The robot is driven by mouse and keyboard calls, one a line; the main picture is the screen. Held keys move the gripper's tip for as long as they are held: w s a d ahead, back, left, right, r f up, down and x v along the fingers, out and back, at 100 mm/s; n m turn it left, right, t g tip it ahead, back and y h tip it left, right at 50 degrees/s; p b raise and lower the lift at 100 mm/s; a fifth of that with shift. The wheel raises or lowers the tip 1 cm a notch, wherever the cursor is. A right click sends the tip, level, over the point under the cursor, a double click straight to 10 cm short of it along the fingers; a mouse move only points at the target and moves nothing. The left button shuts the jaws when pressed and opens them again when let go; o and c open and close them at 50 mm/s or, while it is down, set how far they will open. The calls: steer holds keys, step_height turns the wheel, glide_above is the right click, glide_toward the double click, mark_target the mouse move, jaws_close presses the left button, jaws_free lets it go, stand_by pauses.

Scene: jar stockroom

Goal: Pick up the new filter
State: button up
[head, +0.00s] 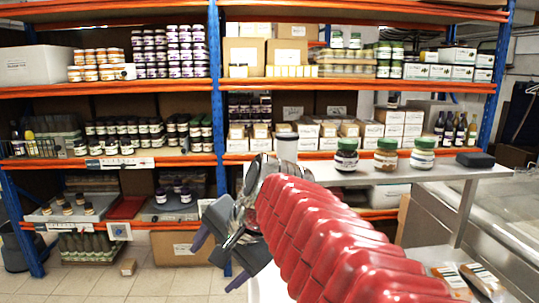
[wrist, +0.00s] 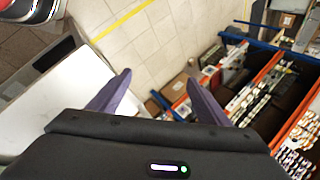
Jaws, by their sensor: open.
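My gripper (head: 213,267) is open and empty in the head view, below and left of the cylinder, out past the table over the floor. In the wrist view, the two purple fingers of my gripper (wrist: 158,78) are apart with only floor and shelf behind them. No filter can be made out in the wrist view.
Blue-orange shelves (head: 110,88) of jars and cartons stand behind.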

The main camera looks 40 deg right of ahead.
steer(key=w+d+r+m+t, duration=0.2)
steer(key=w+d+r+m, duration=0.2)
steer(key=d+r+m, duration=0.3)
steer(key=m+t+h, duration=0.1)
steer(key=m+t, duration=0.4)
steer(key=m, duration=1)
glide_toward(296, 143)
steer(key=shift+a+r, duration=0.1)
steer(key=shift+a, duration=0.15)
steer(key=shift+x, duration=4.3)
steer(key=shift+d, duration=0.2)
steer(key=shift+x, duration=2.65)
